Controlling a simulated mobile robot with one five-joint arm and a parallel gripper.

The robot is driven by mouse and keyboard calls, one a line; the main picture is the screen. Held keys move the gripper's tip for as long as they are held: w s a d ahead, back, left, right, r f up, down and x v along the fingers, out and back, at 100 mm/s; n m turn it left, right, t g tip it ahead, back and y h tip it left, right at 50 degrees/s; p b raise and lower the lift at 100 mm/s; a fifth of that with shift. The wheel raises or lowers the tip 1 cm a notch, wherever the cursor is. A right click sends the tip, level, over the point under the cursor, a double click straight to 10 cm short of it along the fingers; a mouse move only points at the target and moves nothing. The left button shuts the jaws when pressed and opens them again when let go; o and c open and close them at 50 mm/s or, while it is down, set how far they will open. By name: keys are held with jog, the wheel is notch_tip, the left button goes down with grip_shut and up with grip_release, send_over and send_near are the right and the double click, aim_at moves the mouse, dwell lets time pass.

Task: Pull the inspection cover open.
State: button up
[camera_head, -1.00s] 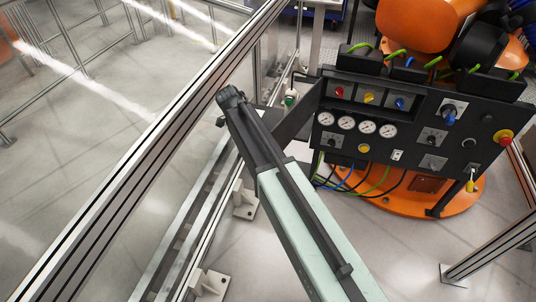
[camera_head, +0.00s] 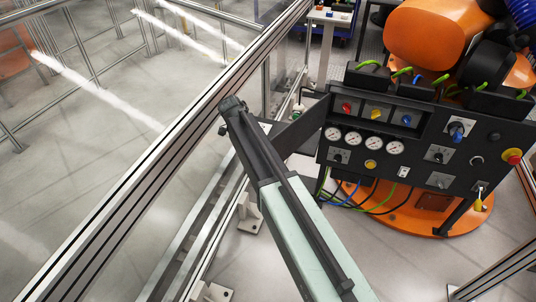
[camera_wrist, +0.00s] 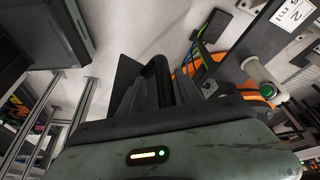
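A flat black plate (camera_head: 302,124), which looks like the inspection cover, stands out at an angle from the left edge of the black control panel (camera_head: 425,168) in the head view. Its near end runs behind the dark end of my arm, so I cannot see all of it there. My gripper is hidden in the head view. In the wrist view my gripper (camera_wrist: 155,85) shows as dark fingers with a rounded black bar between or beside them. Dark parts blend together, so I cannot tell whether the fingers are closed on it.
A metal-framed fence (camera_head: 165,155) runs close along the left of my arm. A green-tipped white cylinder (camera_wrist: 262,75) is right of my gripper in the wrist view. Cables hang below the panel over an orange base (camera_head: 420,205). Another fence section (camera_head: 500,270) stands at lower right.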

jog(key=p+v, duration=0.7)
jog(key=shift+r, duration=0.35)
jog(key=shift+a, duration=0.1)
